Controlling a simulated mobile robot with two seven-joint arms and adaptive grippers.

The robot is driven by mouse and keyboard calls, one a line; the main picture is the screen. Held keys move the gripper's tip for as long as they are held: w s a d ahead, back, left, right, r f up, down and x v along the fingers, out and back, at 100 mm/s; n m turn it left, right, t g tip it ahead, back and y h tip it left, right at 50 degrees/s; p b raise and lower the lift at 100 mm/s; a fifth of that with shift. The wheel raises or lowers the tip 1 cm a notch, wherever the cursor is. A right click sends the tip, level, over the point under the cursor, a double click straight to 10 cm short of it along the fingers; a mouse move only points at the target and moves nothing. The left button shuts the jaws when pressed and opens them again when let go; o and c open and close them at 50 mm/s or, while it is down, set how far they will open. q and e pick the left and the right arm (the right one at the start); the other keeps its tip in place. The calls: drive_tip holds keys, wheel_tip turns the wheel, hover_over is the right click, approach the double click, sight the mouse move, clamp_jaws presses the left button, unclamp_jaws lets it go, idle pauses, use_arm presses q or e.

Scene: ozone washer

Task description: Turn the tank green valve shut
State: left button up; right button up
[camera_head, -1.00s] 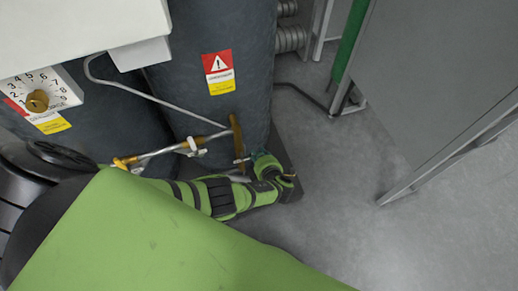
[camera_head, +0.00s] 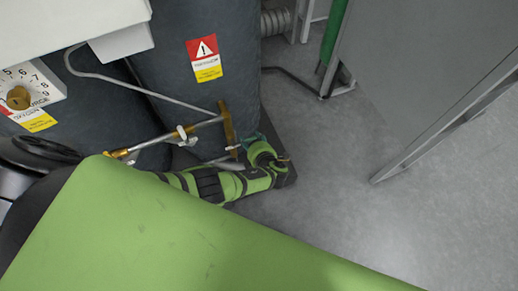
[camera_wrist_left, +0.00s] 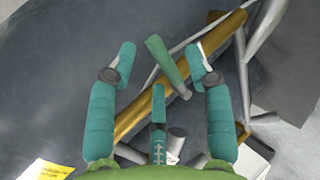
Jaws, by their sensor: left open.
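The green valve handle (camera_wrist_left: 168,66) shows in the left wrist view, set on a brass pipe (camera_wrist_left: 180,78) against a dark tank. My left gripper (camera_wrist_left: 162,58) has teal fingers spread apart. The handle lies between them, nearer the middle, with visible gaps on both sides. In the head view the left gripper (camera_head: 245,143) is a small teal patch beside the brass fitting (camera_head: 228,125), low on the tank (camera_head: 200,25). My green wrist covers most of it, and the green handle cannot be made out there. My right gripper is not in view.
A second dark tank (camera_head: 85,100) stands to the left. A thin pipe (camera_head: 150,92) and a brass-ended pipe with pale taps (camera_head: 180,132) run close to my arm. A dial (camera_head: 20,97) is at far left. A grey cabinet panel (camera_head: 425,70) stands right; the floor between is clear.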

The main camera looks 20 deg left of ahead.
use_arm(q)
drive_tip(key=v, duration=1.1)
idle(0.3)
drive_tip(key=s+a+f+n+g+h+p, duration=0.1)
drive_tip(key=s+a+f+n+g+h, duration=0.15)
drive_tip(key=s+f+n, duration=0.65)
drive_tip(key=s+a+f+n+g+h, duration=0.2)
drive_tip(key=s+f+n+g, duration=0.2)
drive_tip(key=s+f+n, duration=0.5)
drive_tip(key=s+a+f+n+h, duration=0.1)
drive_tip(key=s+a+f+n, duration=0.1)
drive_tip(key=s+n, duration=0.5)
drive_tip(key=s+a+f+n+h+p, duration=0.1)
drive_tip(key=s+n, duration=0.6)
drive_tip(key=n, duration=1)
drive_tip(key=shift+a+f+n+h, duration=0.3)
drive_tip(key=shift+a+f+h, duration=0.25)
drive_tip(key=shift+h, duration=0.2)
drive_tip(key=shift+s+g, duration=0.1)
drive_tip(key=shift+g, duration=0.15)
drive_tip(key=shift+c, duration=1.3)
